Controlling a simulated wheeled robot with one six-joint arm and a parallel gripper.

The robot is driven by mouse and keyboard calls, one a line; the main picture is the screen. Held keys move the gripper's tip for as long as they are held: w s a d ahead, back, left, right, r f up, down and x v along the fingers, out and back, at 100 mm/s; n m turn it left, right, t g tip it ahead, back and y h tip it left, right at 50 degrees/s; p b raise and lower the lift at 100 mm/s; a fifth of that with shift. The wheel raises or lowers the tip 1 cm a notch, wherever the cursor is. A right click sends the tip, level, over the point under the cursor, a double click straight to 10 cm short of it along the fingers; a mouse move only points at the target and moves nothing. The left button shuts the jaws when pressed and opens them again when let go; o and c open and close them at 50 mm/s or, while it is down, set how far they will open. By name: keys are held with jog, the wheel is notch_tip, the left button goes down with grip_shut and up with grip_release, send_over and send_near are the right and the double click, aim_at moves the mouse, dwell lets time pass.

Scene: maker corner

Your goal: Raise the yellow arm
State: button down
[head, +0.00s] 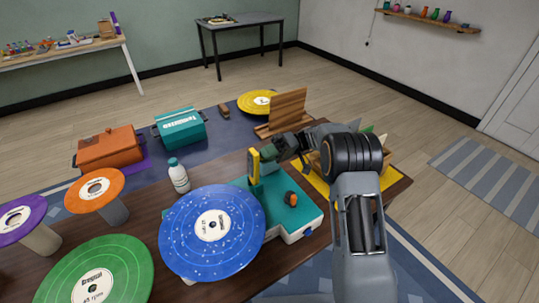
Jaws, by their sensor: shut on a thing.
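The yellow arm (253,164) stands nearly upright on the teal record player (312,215), at its back edge. A blue speckled record (186,228) lies on the player's left part, and a dark knob with an orange top (291,199) is to the right. My gripper (266,158) reaches in from the right and is shut on the yellow arm. Its fingertips are small and partly hidden against it.
A white bottle (180,180) stands behind the blue record. Green (98,275), orange (96,189) and purple (20,218) records are to the left. A wooden rack (289,106) stands behind my gripper, and a yellow mat (397,176) lies on the right.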

jog(key=c, duration=1)
grip_release()
